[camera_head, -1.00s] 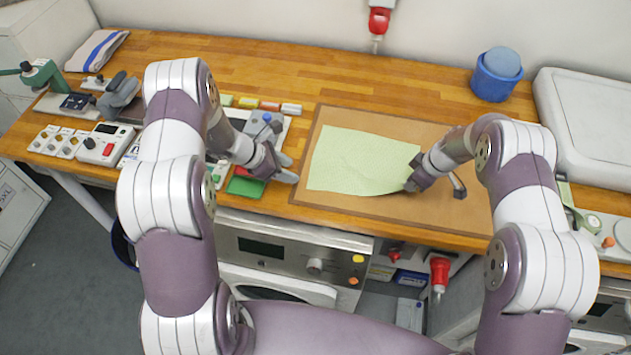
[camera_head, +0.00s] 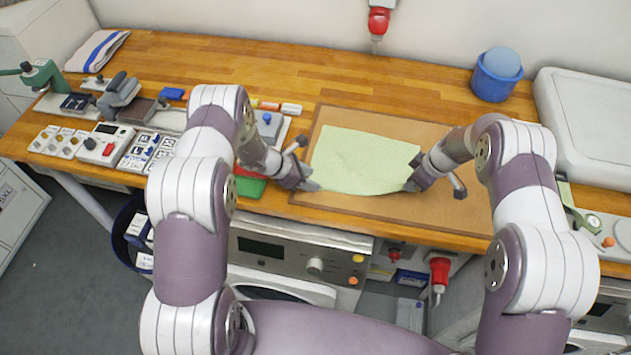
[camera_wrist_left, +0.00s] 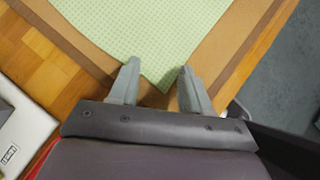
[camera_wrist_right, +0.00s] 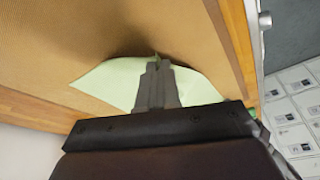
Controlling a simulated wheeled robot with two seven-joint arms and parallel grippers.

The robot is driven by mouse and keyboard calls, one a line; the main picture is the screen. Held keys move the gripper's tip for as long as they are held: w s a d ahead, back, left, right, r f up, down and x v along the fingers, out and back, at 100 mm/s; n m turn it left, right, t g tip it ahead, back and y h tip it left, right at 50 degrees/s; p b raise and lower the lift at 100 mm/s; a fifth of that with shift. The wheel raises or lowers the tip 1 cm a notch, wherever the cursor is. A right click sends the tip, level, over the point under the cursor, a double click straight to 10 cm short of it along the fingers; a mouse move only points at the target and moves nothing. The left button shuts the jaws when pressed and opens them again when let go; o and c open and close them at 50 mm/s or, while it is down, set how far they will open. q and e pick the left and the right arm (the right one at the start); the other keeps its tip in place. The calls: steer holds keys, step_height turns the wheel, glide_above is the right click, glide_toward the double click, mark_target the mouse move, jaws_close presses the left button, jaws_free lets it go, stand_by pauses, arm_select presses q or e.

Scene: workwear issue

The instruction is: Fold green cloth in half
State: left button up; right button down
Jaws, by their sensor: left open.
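The green cloth (camera_head: 360,160) lies spread in a single layer on the brown mat (camera_head: 440,205), its front edge slightly bowed. My left gripper (camera_head: 312,187) is at the cloth's front left corner. In the left wrist view its two fingers (camera_wrist_left: 158,85) are apart, with the cloth corner (camera_wrist_left: 150,50) between them. My right gripper (camera_head: 409,187) is at the front right corner. In the right wrist view its fingers (camera_wrist_right: 157,70) are together on the cloth (camera_wrist_right: 110,82), which bunches up around the tips.
The workbench (camera_head: 260,60) holds a label board and a control box (camera_head: 105,143) to the left. A blue tub (camera_head: 495,75) stands at the back right, beside a large white case (camera_head: 590,115).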

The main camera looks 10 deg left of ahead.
arm_select(q)
steer(key=shift+f, duration=0.1)
jaws_close()
steer(key=shift+r, duration=2.55)
steer(key=shift+r, duration=0.1)
